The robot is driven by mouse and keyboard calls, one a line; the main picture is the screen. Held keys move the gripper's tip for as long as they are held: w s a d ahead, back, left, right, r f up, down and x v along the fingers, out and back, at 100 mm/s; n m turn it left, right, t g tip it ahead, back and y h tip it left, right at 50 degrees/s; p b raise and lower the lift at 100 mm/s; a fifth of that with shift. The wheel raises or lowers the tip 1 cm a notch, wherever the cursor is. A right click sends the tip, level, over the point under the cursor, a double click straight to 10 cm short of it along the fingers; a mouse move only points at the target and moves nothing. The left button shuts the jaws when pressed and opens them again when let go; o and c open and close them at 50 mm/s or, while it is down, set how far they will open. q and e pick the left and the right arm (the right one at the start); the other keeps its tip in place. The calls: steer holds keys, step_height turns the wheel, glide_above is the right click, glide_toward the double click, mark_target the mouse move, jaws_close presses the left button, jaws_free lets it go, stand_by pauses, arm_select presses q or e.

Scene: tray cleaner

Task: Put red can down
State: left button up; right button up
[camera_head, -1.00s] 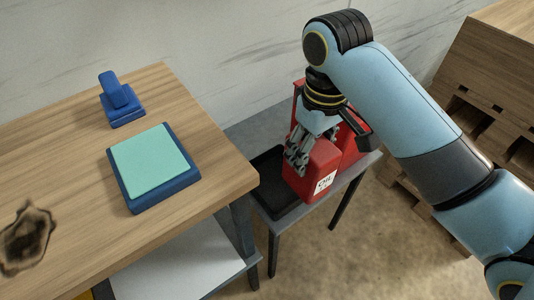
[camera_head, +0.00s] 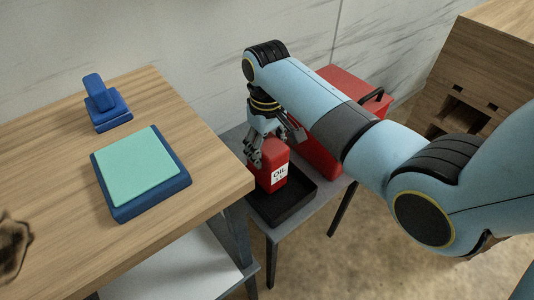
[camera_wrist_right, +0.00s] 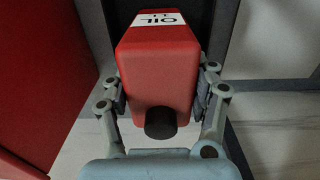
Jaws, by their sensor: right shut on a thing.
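The red can (camera_head: 272,171) has a white label reading OIL and is in my right gripper (camera_head: 264,150). In the head view it is upright over the black tray (camera_head: 296,207) on the small grey side table; I cannot tell whether it touches the tray. In the right wrist view the red can (camera_wrist_right: 158,70) shows its dark round cap, with the fingers of my right gripper (camera_wrist_right: 162,92) shut on both its sides. My left gripper is not in view.
A larger red box (camera_head: 342,93) with a black handle stands beside the tray, partly behind my right arm. A wooden table (camera_head: 60,170) at left holds a blue stamp-like block (camera_head: 106,108) and a blue pad with a mint top (camera_head: 138,168).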

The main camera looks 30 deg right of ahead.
steer(key=shift+f, duration=0.6)
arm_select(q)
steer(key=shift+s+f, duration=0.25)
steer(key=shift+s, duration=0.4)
arm_select(e)
steer(key=shift+f, duration=0.15)
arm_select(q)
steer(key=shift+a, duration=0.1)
arm_select(e)
steer(key=shift+f, duration=0.1)
steer(key=o, duration=1.7)
steer(key=shift+f, duration=0.1)
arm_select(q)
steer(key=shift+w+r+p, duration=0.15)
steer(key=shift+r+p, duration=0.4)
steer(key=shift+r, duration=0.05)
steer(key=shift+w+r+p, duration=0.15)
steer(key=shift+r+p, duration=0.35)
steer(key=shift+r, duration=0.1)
arm_select(e)
step_height(320, 180, up, 12)
steer(key=shift+r, duration=0.15)
steer(key=shift+s, duration=0.1)
